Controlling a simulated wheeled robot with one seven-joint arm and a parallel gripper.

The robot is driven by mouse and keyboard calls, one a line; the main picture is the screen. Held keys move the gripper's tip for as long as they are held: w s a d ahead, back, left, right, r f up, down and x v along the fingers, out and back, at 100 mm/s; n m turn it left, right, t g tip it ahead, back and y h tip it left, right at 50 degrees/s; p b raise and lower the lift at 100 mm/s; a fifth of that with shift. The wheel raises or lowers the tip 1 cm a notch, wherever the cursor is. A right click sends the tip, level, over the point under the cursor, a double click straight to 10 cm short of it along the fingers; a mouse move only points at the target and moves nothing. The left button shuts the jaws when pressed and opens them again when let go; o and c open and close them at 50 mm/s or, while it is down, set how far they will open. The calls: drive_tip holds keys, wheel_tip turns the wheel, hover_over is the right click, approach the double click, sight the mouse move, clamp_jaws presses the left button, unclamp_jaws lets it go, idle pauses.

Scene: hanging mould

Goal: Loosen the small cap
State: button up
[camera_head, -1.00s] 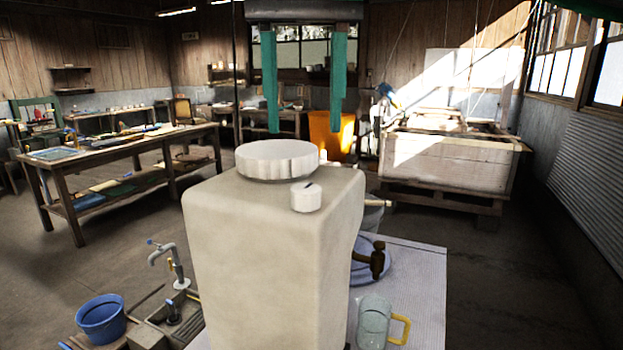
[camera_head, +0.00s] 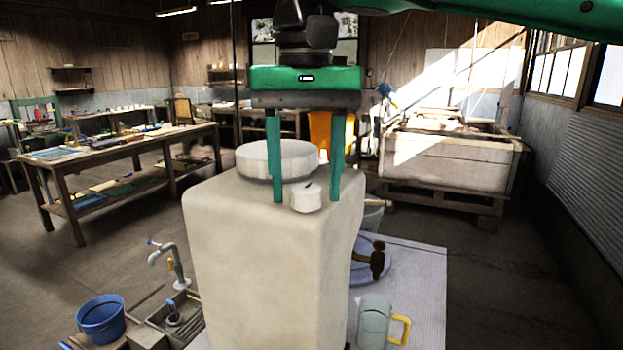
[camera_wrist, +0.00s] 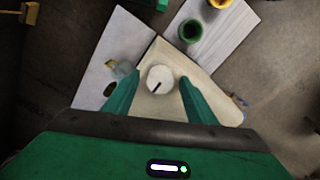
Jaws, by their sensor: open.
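The small cap (camera_head: 306,197) is white and round with a dark mark on its top. It sits on the top right front of a beige container (camera_head: 270,260), right of a large ribbed white cap (camera_head: 258,160). My gripper (camera_head: 308,190) is open, with its two green fingers pointing down over the container top, one on either side of the small cap. In the wrist view the small cap (camera_wrist: 160,79) lies between and just beyond the open fingertips (camera_wrist: 157,76). I cannot tell whether either finger touches it. The fingers partly hide the large cap in the head view.
A mat (camera_head: 425,260) beside the container holds a clear jug (camera_head: 374,320) with a yellow handle and a blue dish with a hammer (camera_head: 375,262). A blue bucket (camera_head: 101,316) and tap (camera_head: 170,262) stand at the left. A workbench (camera_head: 125,150) is farther back.

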drive_tip(key=c, duration=1)
drive_tip(key=shift+d, duration=0.3)
drive_tip(key=shift+a, duration=0.25)
drive_tip(key=shift+c, duration=0.2)
drive_tip(key=shift+n, duration=0.4)
drive_tip(key=n, duration=0.3)
drive_tip(key=shift+w, duration=0.1)
drive_tip(key=n, duration=0.3)
drive_tip(key=shift+n, duration=0.3)
drive_tip(key=n, duration=0.3)
drive_tip(key=shift+a, duration=0.1)
drive_tip(key=shift+n, duration=2.2)
